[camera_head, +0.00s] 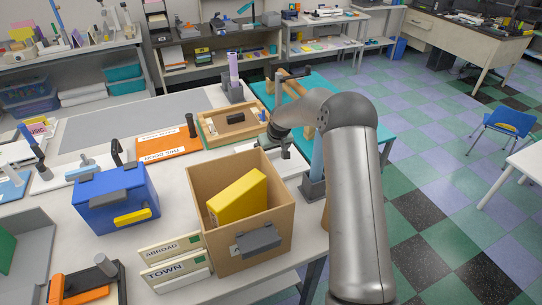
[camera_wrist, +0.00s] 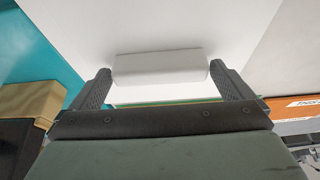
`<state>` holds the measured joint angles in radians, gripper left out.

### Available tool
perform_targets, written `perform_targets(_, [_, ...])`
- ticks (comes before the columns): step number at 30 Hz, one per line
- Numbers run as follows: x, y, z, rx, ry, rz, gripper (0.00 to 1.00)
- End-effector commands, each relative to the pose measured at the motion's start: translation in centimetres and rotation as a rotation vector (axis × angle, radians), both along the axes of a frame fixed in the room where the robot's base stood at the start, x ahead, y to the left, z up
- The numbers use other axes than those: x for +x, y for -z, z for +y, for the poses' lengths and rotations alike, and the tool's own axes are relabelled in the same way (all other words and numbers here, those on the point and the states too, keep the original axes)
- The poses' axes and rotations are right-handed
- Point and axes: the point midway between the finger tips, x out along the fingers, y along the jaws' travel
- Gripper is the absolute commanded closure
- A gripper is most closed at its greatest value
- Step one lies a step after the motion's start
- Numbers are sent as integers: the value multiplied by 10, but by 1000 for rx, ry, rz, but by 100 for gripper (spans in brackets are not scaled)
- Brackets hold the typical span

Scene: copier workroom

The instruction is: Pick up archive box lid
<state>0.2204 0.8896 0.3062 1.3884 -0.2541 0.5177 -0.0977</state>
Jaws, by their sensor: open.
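The archive box lid seems to be the white panel in the wrist view (camera_wrist: 150,25), with a raised white block (camera_wrist: 160,66) as its handle. In the head view, a white patch of it (camera_head: 292,166) shows behind the open cardboard box (camera_head: 268,213); the box and my arm hide the rest. My gripper (camera_head: 285,147) is open over the lid. In the wrist view, its fingers (camera_wrist: 159,76) stand on either side of the block, close to its ends; I cannot tell whether they touch it.
A yellow binder (camera_head: 238,198) stands in the cardboard box. A blue box (camera_head: 115,197) is to its left, with ABROAD and TOWN label blocks (camera_head: 172,263) in front. An orange folder (camera_head: 166,143) and a wooden tray (camera_head: 229,124) lie behind. A teal table (camera_head: 327,92) adjoins.

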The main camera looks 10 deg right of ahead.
Motion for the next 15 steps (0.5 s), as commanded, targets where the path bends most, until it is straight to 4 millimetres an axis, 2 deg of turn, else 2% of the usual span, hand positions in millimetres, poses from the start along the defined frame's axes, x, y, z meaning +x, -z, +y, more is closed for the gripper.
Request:
perform_targets(5, [0,0,0,0,0,0,0])
perform_targets(6, [0,0,0,0,0,0,11])
perform_targets(9, [0,0,0,0,0,0,36])
perform_targets(15, [0,0,0,0,0,-1,37])
